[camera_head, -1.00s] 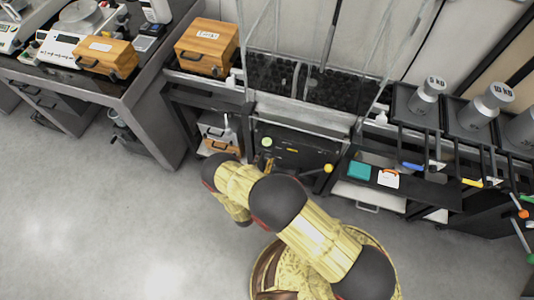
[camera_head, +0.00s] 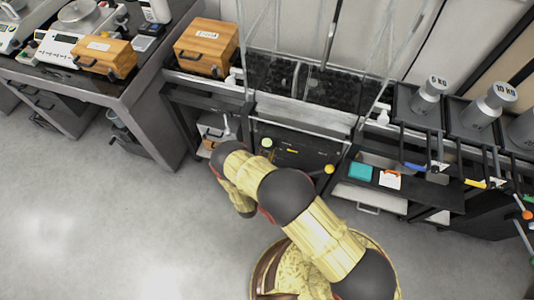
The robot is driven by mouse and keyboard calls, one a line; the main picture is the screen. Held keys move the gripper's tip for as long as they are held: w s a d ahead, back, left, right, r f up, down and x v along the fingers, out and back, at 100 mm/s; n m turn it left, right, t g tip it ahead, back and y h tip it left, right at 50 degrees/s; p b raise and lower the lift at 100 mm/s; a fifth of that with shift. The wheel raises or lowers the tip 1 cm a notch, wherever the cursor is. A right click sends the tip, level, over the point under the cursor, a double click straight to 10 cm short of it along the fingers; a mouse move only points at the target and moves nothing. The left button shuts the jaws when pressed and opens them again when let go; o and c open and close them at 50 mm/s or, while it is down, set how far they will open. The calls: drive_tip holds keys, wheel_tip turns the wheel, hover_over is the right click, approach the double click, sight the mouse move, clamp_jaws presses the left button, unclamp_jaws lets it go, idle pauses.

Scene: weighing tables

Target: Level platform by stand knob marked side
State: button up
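A platform stand with a black front panel (camera_head: 305,145) stands at the middle, beneath a wide bin of dark lumps (camera_head: 335,90) framed by thin slanting bars. A pale green round knob or button (camera_head: 267,143) is on the panel's left part. A yellow ball knob (camera_head: 329,169) sticks out at the panel's lower right. A small yellow mark (camera_head: 292,151) lies between them. My yellow and black arm reaches up from the bottom right and bends down just left of and in front of the panel. My gripper is hidden behind the arm's links, so its fingers do not show.
Wooden boxes (camera_head: 205,47) and (camera_head: 103,55) stand on the left tables. A balance (camera_head: 70,45) is beside them. Metal weights (camera_head: 428,95) and (camera_head: 489,105) stand on trays at right. A teal box (camera_head: 360,171) lies on a right shelf. The grey floor at left is clear.

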drive_tip(key=c, duration=0.6)
drive_tip(key=shift+c, duration=0.2)
drive_tip(key=shift+n, duration=0.3)
drive_tip(key=shift+n, duration=3.6)
drive_tip(key=o, duration=1.2)
drive_tip(key=shift+c, duration=0.2)
